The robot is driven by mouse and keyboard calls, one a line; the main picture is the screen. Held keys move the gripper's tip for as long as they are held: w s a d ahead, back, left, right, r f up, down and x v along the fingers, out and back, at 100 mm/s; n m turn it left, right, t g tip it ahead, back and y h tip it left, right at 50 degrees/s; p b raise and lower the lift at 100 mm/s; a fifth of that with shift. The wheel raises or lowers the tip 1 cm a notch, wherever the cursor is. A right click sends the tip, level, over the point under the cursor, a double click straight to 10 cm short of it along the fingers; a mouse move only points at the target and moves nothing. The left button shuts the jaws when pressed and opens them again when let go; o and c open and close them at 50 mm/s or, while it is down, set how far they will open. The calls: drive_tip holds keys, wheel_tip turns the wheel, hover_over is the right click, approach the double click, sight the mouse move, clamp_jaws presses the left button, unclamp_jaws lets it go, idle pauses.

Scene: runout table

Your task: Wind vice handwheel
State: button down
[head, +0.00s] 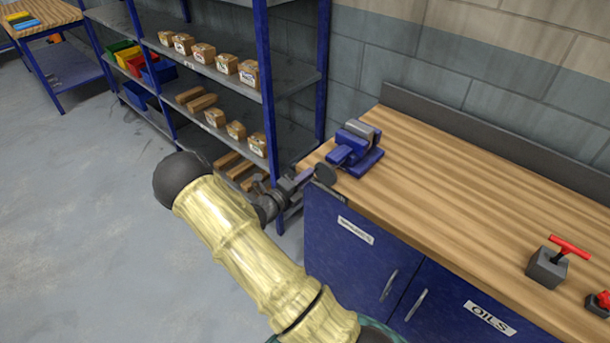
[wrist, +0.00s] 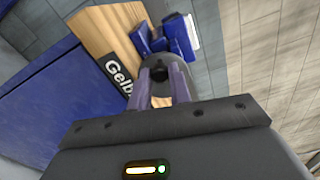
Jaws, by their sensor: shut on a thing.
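The blue vice (head: 355,150) with grey jaws sits at the left end of the wooden workbench. It also shows in the wrist view (wrist: 165,38), beyond my fingers. The dark round handwheel (head: 326,174) is at the vice's front, by the bench's left edge. In the wrist view the handwheel (wrist: 158,58) is a dark shape at my fingertips. My gripper (head: 308,177) reaches it from the left. In the wrist view my gripper (wrist: 159,76) has its two fingers closed on a dark part at the wheel's middle. The exact contact is partly hidden by the fingers.
The workbench top (head: 450,170) is clear beside the vice. A grey block with a red T-handle (head: 555,262) stands at the right. A blue shelf rack (head: 225,80) with boxes stands behind my arm. Blue cabinet doors (head: 345,250) are below the bench.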

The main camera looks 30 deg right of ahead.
drive_tip(key=n+p, duration=0.1)
drive_tip(key=f+n+p, duration=0.1)
drive_tip(key=n+p, duration=0.1)
idle(0.4)
drive_tip(key=n+p, duration=0.2)
drive_tip(key=shift+f+n, duration=0.1)
drive_tip(key=shift+n, duration=0.2)
drive_tip(key=shift+f+n, duration=0.35)
drive_tip(key=shift+n, duration=0.25)
